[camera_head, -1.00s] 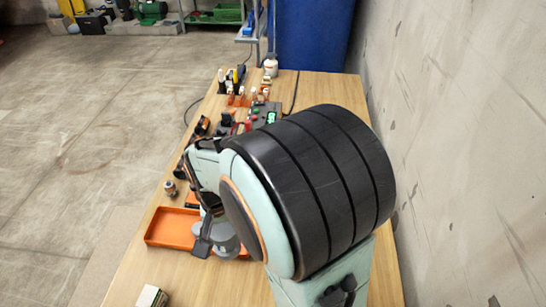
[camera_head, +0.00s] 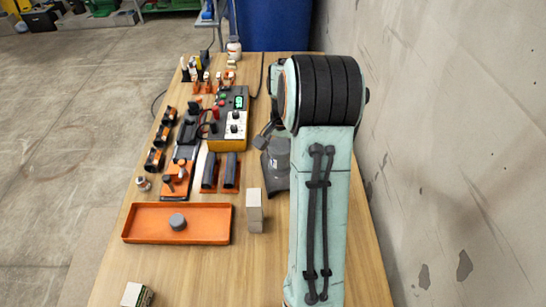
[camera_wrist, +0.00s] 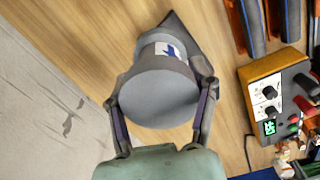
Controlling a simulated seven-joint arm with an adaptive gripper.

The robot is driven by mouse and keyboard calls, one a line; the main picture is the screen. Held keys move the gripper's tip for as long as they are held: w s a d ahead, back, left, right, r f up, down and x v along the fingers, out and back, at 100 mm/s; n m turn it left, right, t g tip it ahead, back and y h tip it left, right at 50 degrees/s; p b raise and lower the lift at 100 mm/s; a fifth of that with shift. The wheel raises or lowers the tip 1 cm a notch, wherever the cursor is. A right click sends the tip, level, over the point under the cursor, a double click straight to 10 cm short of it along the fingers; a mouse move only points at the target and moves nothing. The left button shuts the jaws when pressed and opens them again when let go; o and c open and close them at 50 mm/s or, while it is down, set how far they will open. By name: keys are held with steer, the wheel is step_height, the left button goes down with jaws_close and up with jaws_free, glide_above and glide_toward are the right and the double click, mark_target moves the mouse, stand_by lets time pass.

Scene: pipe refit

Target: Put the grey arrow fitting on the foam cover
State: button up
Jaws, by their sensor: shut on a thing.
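The grey arrow fitting (camera_wrist: 160,88) is a wide grey cylinder with a blue arrow on a white label. In the wrist view it sits between the two fingers of my gripper (camera_wrist: 158,112), which is shut on it. A dark grey flat piece (camera_wrist: 183,32), which looks like the foam cover, shows partly behind the fitting. In the head view this dark grey piece (camera_head: 276,180) lies on the table right of the control box, beside my arm. My arm hides part of that area. I cannot tell whether the fitting touches it.
An orange tray (camera_head: 136,224) with a small grey round piece (camera_head: 177,222) is at the front left. A pale block (camera_head: 254,210) stands right of it. A yellow and grey control box (camera_head: 230,125) and black cylinders on orange bases are nearby. A concrete wall is at the right.

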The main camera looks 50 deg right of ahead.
steer(key=w+d+f, duration=0.1)
steer(key=w+f, duration=0.1)
steer(key=f, duration=0.1)
steer(key=w+d+f, duration=0.1)
steer(key=f, duration=0.1)
steer(key=shift+d+f, duration=0.1)
steer(key=shift+d, duration=0.25)
steer(key=shift+f, duration=1.55)
steer(key=o, duration=1.2)
steer(key=shift+f, duration=0.15)
